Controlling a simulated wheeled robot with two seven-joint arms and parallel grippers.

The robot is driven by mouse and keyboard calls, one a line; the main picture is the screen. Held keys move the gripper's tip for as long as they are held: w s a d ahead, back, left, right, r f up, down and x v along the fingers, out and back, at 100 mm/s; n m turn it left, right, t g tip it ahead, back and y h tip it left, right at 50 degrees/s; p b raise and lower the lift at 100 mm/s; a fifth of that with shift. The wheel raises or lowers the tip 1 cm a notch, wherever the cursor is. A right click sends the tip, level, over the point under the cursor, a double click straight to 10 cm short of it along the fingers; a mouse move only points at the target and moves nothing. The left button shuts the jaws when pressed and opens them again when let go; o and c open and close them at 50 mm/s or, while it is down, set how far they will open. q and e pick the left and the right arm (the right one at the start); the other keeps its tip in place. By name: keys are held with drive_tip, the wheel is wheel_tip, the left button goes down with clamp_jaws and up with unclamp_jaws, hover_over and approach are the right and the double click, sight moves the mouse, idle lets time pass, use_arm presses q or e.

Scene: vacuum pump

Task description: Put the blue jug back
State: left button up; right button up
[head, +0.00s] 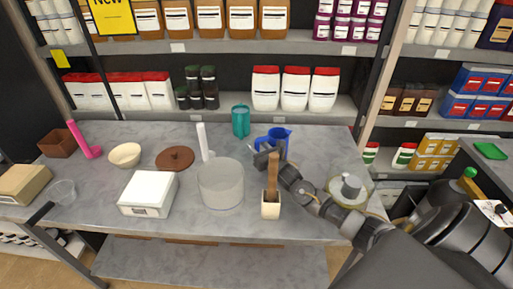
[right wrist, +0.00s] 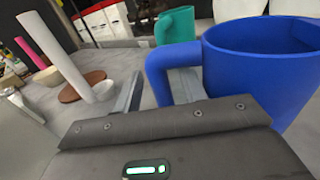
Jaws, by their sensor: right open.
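The blue jug (head: 279,137) stands upright on the grey table, right of its middle, with its handle (head: 262,142) toward the left. In the right wrist view, the jug (right wrist: 265,62) fills the right side and its handle (right wrist: 160,72) comes down between my fingers. My right gripper (head: 262,156) is open at the handle; in the wrist view its fingers (right wrist: 158,92) stand on either side of it. I cannot tell whether they touch it. The gripper and wrist hide the jug's lower part in the head view. My left gripper is not in view.
A teal jug (head: 240,120) stands behind left of the blue jug. A cream holder (head: 271,208) with a wooden tool is in front, close to my right arm. A clear vessel (head: 221,184), brown lid (head: 175,158) and white box (head: 147,193) are left. A stocked shelf (head: 215,112) runs behind.

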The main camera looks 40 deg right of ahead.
drive_tip(key=shift+r, duration=0.15)
drive_tip(key=s+b, duration=0.2)
drive_tip(key=s, duration=0.4)
drive_tip(key=shift+s+a, duration=0.15)
drive_tip(key=shift+s, duration=0.6)
